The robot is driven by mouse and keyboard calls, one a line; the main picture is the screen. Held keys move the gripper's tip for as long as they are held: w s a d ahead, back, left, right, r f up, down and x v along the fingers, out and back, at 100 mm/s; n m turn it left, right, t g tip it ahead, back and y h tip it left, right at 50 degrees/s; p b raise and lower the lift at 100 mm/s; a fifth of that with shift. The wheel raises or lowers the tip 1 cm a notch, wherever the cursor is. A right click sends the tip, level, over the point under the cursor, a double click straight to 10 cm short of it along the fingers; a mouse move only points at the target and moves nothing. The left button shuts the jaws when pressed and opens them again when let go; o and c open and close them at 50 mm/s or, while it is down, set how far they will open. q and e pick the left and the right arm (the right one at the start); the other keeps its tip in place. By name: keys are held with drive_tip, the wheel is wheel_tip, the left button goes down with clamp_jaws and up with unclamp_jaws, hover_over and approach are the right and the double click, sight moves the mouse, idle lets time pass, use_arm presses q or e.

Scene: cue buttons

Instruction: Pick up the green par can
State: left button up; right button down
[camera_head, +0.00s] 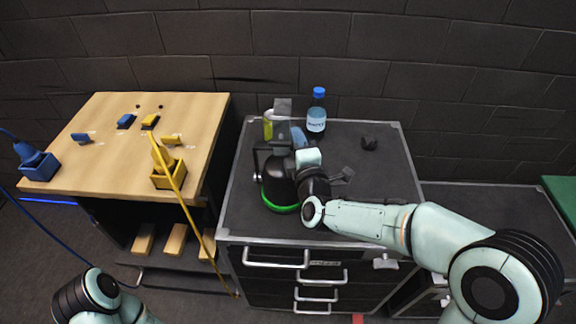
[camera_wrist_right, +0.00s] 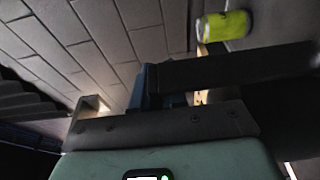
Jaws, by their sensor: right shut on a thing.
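The green par can (camera_head: 279,190) is a black lamp housing with a glowing green ring at its lower edge. It is over the front left part of the dark drawer case top; I cannot tell whether it touches the top. My right gripper (camera_head: 293,156) is at its upper right side, shut on it, with the fingers mostly hidden. In the right wrist view a dark bar crosses in front of my pale gripper body, and the par can's green ring does not show. My left arm shows only at the lower left; its gripper is out of view.
Behind the par can stand a yellow-green can (camera_head: 268,125) and a blue-capped bottle (camera_head: 316,117). A small black object (camera_head: 369,143) lies back right. A wooden table (camera_head: 85,180) with blue and yellow plugs stands left.

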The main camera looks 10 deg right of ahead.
drive_tip(key=shift+r, duration=0.35)
